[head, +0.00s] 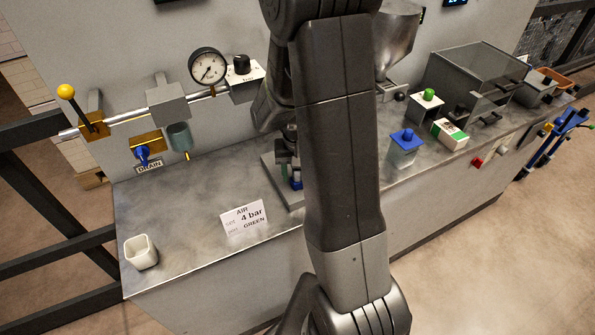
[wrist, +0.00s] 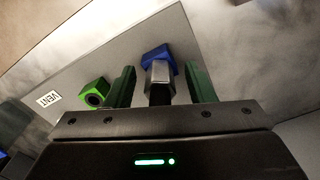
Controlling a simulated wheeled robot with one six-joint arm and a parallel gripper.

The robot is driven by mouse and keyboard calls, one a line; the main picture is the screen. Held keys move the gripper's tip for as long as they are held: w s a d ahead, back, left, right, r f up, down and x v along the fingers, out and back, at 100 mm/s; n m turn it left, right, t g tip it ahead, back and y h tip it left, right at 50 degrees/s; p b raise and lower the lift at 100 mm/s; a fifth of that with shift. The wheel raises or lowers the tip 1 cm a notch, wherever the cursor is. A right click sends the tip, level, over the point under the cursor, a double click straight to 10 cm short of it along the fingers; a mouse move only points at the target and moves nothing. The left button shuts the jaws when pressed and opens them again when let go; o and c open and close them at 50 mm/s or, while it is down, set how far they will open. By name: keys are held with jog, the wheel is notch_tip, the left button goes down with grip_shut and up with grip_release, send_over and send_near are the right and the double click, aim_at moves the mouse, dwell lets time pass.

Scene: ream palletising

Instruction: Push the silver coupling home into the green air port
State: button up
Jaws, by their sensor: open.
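The silver coupling (wrist: 160,76) shows in the wrist view, with its far end against the blue port (wrist: 157,54). I cannot tell whether it is seated in it. A dark piece trails from its near end. My gripper (wrist: 160,66) is open, with one green finger on each side of the coupling and a visible gap at both. The green air port (wrist: 95,92) sits to the left, outside the left finger, its dark opening empty. In the head view my arm hides most of the gripper; part of the blue port (head: 297,184) shows beside it.
A VENT label (wrist: 48,99) lies left of the green port on the grey plate (wrist: 110,65). On the bench, a card (head: 243,217) reads AIR, 4 bar, GREEN. A white cup (head: 141,252) stands front left. A pressure gauge (head: 208,67) and pipe run along the back wall.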

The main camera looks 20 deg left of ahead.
jog(key=c, duration=0.6)
jog(key=o, duration=0.6)
notch_tip(320, 180, up, 14)
jog(key=shift+f, duration=0.1)
jog(key=shift+f, duration=0.1)
